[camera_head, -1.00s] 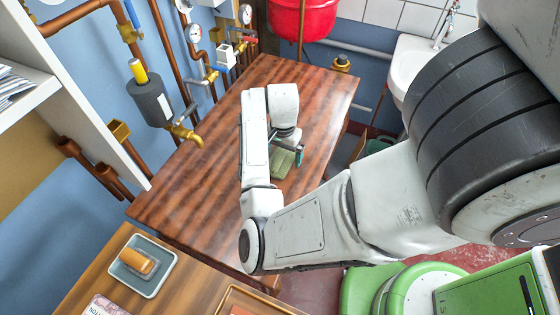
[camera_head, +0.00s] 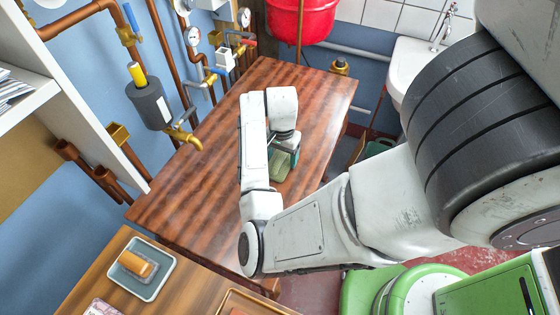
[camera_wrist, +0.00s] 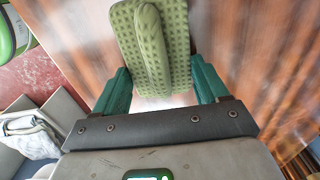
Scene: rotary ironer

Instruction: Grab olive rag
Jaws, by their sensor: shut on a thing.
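The olive rag (camera_wrist: 152,45) is a dotted green cloth with a raised fold along its middle. In the wrist view it lies between the teal fingers of my gripper (camera_wrist: 161,82), which is shut on it. In the head view the rag (camera_head: 280,167) shows in part at my gripper (camera_head: 284,150), over the striped brown wooden table (camera_head: 200,180). My arm hides some of the rag and gripper. I cannot tell whether the rag still touches the table.
A nearer wooden surface holds a grey tray (camera_head: 153,285) with an orange-brown item (camera_head: 136,263). Pipes and brass valves (camera_head: 184,137) run along the table's left side. A red vessel (camera_head: 302,18) hangs behind. The table's left part is clear.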

